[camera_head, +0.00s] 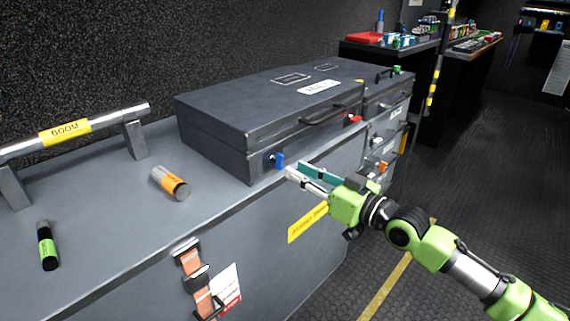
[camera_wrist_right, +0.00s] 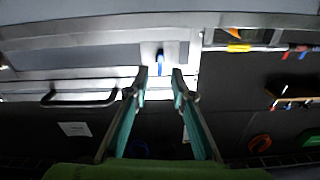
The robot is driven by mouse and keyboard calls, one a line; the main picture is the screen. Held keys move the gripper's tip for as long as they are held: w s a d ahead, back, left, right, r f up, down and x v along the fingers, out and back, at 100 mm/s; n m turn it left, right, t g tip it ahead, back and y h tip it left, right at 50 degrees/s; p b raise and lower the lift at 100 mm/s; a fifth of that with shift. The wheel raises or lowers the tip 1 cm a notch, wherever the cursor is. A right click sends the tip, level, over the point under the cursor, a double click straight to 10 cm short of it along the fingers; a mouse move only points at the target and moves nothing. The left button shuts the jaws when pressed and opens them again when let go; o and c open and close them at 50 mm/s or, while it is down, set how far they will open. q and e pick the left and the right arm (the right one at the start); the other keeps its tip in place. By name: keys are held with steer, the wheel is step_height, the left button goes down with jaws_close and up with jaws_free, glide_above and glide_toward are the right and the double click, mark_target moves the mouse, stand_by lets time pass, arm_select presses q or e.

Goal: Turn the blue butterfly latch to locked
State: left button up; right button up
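The blue butterfly latch (camera_head: 278,160) is on the front face of a dark grey case (camera_head: 240,104), near its left end. In the right wrist view the blue latch (camera_wrist_right: 160,67) shows as a narrow upright bar on a pale plate, just beyond and between my fingertips. My right gripper (camera_head: 297,172) is open, close in front of the latch and slightly to its right. Its two teal fingers also show apart and empty in the right wrist view (camera_wrist_right: 160,80). I cannot tell whether either finger touches the latch. My left gripper is not in view.
The case rests on a grey counter (camera_head: 95,215). A red latch (camera_head: 355,119) and a black handle (camera_head: 325,113) are on the case front. Floor at right is clear.

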mark_target(283, 163)
steer(key=shift+x, duration=2.7)
jaws_close()
